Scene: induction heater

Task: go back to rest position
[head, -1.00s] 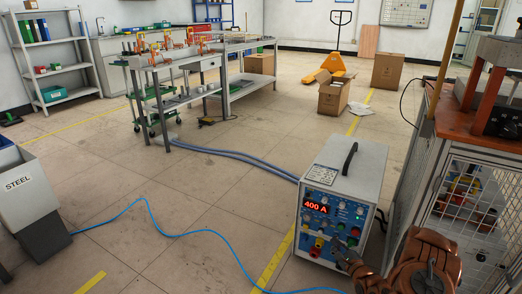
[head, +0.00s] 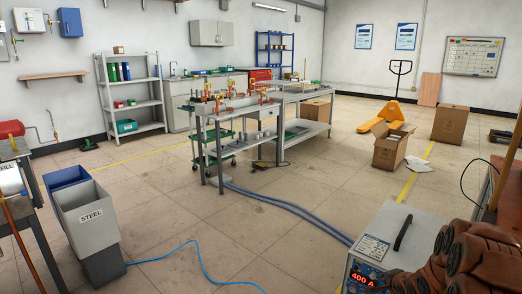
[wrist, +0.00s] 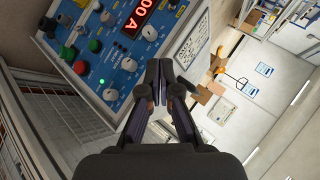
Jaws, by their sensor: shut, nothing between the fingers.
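The induction heater (head: 385,245) is a pale box with a black top handle at the lower right of the head view. Its red display reads 400 A. In the wrist view its blue control panel (wrist: 115,50) shows, with knobs, buttons and a lit green light. My gripper (wrist: 162,72) is in the middle of the wrist view, its dark fingers together with nothing between them. It is in front of the panel's edge in the picture; I cannot tell the gap between them. In the head view my brown arm is at the lower right and the fingers are not visible.
A workbench (head: 240,118) with clamps stands in the middle, with hoses running from it to the heater. A grey STEEL bin (head: 92,215) is at left. An open carton (head: 392,150) and a yellow pallet jack (head: 388,116) stand at back right. Open floor lies between.

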